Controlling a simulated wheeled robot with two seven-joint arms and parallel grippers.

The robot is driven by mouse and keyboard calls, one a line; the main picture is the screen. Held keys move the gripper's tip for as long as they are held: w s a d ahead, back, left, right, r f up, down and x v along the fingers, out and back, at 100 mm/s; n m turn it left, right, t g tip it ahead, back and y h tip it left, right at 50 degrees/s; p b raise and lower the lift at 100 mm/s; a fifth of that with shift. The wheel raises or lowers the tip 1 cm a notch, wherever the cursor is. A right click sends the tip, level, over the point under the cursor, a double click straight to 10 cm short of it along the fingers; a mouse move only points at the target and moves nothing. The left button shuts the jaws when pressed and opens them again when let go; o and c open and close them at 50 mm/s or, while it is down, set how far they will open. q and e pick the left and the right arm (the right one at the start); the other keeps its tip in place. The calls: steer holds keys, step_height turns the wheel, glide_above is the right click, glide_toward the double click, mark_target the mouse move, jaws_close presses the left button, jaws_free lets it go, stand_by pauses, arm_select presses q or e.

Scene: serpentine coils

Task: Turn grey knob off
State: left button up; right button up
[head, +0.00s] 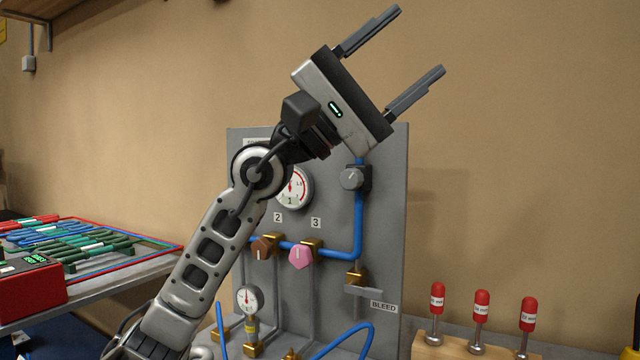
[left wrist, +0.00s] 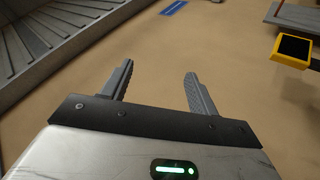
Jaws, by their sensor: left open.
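The grey knob (head: 352,178) is on the upper right of a grey panel (head: 385,215), at the top of a blue pipe. A light mark shows on its face, too small to read surely. My left gripper (head: 422,42) is open and empty, raised above the panel's top right and pointing up and right, apart from the knob. In the left wrist view its two fingers (left wrist: 158,85) stand apart with nothing between them. My right gripper is in neither view.
The panel also bears a brown knob (head: 263,248), a pink knob (head: 301,256), gauges (head: 294,187) and a bleed lever (head: 363,290). Red-handled tools (head: 481,308) stand in a wooden block at right. My left arm covers the panel's left part.

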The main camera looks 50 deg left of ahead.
arm_select(q)
steer(key=w+a+f+n+t+y, duration=0.1)
steer(key=w+a+f+t+y, duration=0.1)
steer(key=w+a+f+y, duration=0.65)
steer(key=n+g+y+b, duration=0.1)
steer(key=n+g+y, duration=0.2)
steer(key=y, duration=1)
glide_toward(347, 179)
steer(key=r+x, duration=0.1)
steer(key=x, duration=0.2)
steer(key=p+x, duration=0.1)
steer(key=x, duration=0.1)
steer(key=p+x, duration=0.1)
steer(key=x, duration=0.1)
steer(key=p+x, duration=0.1)
steer(key=x, duration=0.2)
steer(key=shift+f, duration=0.3)
steer(key=shift+w+f, duration=0.2)
steer(key=shift+w, duration=0.15)
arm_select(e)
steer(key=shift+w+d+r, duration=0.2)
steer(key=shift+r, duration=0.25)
